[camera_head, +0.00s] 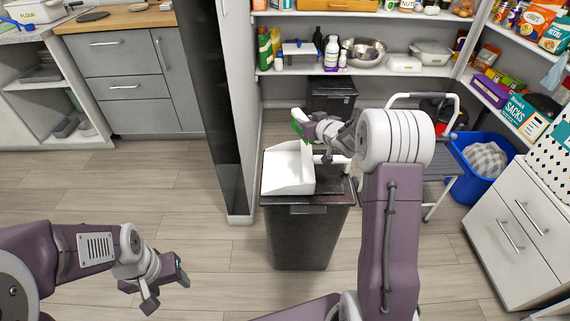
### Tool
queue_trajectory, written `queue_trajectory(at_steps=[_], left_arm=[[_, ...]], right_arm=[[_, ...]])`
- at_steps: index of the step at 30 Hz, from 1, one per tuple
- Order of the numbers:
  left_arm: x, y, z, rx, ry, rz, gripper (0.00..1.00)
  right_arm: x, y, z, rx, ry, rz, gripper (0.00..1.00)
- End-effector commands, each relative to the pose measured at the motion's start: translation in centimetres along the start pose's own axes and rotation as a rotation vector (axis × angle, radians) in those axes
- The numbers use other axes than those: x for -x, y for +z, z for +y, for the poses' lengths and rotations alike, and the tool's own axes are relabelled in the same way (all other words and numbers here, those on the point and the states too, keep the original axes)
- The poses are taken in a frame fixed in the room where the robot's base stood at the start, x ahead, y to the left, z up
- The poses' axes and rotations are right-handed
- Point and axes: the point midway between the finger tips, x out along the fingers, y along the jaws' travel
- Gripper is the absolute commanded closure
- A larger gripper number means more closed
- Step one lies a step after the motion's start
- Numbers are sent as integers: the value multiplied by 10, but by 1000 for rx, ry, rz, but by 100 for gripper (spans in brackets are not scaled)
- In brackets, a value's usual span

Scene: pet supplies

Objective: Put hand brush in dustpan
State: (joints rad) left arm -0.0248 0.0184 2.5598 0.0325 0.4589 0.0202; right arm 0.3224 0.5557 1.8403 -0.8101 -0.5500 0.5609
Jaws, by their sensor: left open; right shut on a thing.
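The white dustpan (288,168) lies on the lid of a black bin, its open tray to the left and its pale handle (335,160) to the right, partly behind my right arm. My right gripper (304,126) is just above the dustpan's far edge. My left gripper (167,292) is open and empty, low at the front left, far from the dustpan.
The black bin (305,238) stands on the wooden floor, with a dark panel (213,100) on its left. A step stool (435,160) and a blue bin (478,182) with a cloth are to the right. Stocked shelves stand behind. The floor at left is clear.

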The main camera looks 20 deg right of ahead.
Motion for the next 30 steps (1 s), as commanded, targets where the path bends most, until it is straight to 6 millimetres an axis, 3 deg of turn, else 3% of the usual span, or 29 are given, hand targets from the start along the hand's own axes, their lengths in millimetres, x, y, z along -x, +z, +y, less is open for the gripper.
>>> queue_trajectory(at_steps=[1, 6, 12, 18, 25, 30], left_arm=[[-21, 2, 0, 0, 0, -1, 43], [-60, 7, -1, 0, 0, -1, 43], [-79, 8, -2, 0, 0, -1, 43], [-79, 8, -2, 0, 0, -1, 43], [-105, 11, -2, 0, 0, -1, 43], [-102, 11, -2, 0, 0, -1, 43]], right_arm=[[-6, 18, -14, 2, -6, 0, 100], [-15, 48, -63, 2, -7, 0, 100], [-19, 64, -100, 1, -3, -1, 100], [-19, 64, -106, 0, 0, -1, 100], [-34, 101, -105, 0, 0, -3, 100], [-34, 100, -105, 0, 0, -1, 100]])
